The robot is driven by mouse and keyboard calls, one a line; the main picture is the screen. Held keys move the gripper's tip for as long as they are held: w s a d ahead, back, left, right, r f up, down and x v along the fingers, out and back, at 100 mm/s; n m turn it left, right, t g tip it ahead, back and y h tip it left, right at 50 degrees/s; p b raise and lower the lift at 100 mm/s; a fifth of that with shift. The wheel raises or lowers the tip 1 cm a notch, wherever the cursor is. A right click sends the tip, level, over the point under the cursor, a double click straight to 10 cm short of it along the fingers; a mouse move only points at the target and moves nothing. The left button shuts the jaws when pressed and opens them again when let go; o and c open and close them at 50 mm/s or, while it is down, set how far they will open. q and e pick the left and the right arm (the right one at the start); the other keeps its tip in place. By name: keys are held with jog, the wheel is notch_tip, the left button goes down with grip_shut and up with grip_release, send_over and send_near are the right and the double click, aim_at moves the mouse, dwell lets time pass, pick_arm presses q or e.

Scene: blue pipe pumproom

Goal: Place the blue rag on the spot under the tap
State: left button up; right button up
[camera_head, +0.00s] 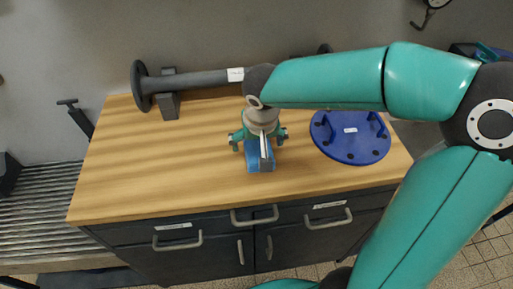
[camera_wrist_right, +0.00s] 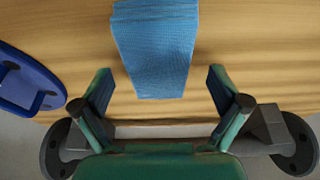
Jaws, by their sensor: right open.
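The blue rag (camera_head: 260,161) lies on the wooden bench top, near the middle. In the right wrist view the rag (camera_wrist_right: 155,50) shows as a ribbed, folded strip, its near end reaching between the fingertips. My right gripper (camera_head: 259,138) is over the bench at the rag's far end, fingers spread to either side of it. In the wrist view the right gripper (camera_wrist_right: 160,78) is open, and neither finger visibly touches the rag. I cannot make out a tap or a spot under it. My left gripper is not in view.
The wooden bench (camera_head: 130,165) has free room left of the rag. A blue round flange plate (camera_head: 352,148) lies to the right. A grey flanged pipe (camera_head: 200,79) on a support runs along the back edge. Dark drawers (camera_head: 200,243) with handles are below.

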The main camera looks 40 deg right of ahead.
jog(key=shift+f, duration=0.2)
jog(key=shift+r, duration=0.1)
jog(key=c, duration=1.3)
